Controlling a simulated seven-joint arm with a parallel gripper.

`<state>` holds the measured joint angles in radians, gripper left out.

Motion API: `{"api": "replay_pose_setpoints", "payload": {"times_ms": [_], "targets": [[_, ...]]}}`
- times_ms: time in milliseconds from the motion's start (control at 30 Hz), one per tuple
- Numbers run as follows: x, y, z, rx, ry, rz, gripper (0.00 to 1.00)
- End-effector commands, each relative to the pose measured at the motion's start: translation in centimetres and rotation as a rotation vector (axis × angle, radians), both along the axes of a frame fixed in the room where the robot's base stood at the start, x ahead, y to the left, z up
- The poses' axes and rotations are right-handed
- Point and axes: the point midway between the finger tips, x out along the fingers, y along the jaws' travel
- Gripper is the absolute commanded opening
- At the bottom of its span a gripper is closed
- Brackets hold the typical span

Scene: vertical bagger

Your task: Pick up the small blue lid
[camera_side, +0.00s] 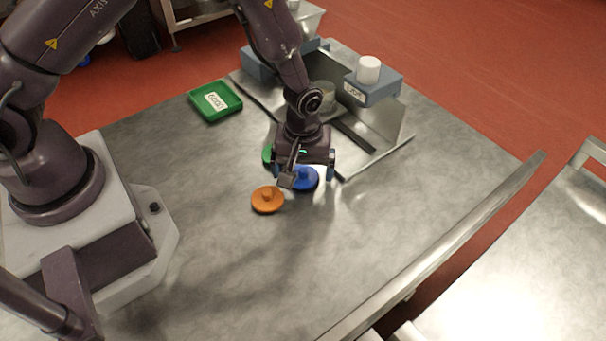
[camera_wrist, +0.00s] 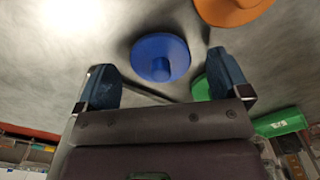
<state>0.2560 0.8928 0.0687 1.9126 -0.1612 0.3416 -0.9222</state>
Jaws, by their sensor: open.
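The small blue lid (camera_side: 307,180) lies flat on the metal table, partly hidden by my gripper (camera_side: 304,178) in the side view. It is a round disc with a knob. In the wrist view the blue lid (camera_wrist: 160,57) shows whole, ahead of and between the two blue fingertips of my gripper (camera_wrist: 164,80). The fingers are spread wide with nothing between them. My gripper is above the lid; I cannot tell the exact height.
An orange lid (camera_side: 268,199) lies close to the left of the blue lid. A green lid (camera_side: 267,154) is mostly hidden behind my gripper. A green tray (camera_side: 215,101) and a metal bagger with a white-capped blue block (camera_side: 372,87) stand farther back. The front table is clear.

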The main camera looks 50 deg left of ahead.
Motion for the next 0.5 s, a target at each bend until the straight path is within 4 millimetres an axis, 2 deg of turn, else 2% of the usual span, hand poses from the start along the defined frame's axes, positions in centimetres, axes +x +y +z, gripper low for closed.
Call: {"api": "replay_pose_setpoints", "payload": {"times_ms": [100, 300, 500], "targets": [[-0.02, 0.03, -0.75, 0.001, 0.001, 0.001, 0.94], [0.01, 0.02, -0.73, 0.0, 0.0, 0.0, 0.94], [0.01, 0.02, -0.71, 0.0, 0.0, 0.0, 0.49]]}}
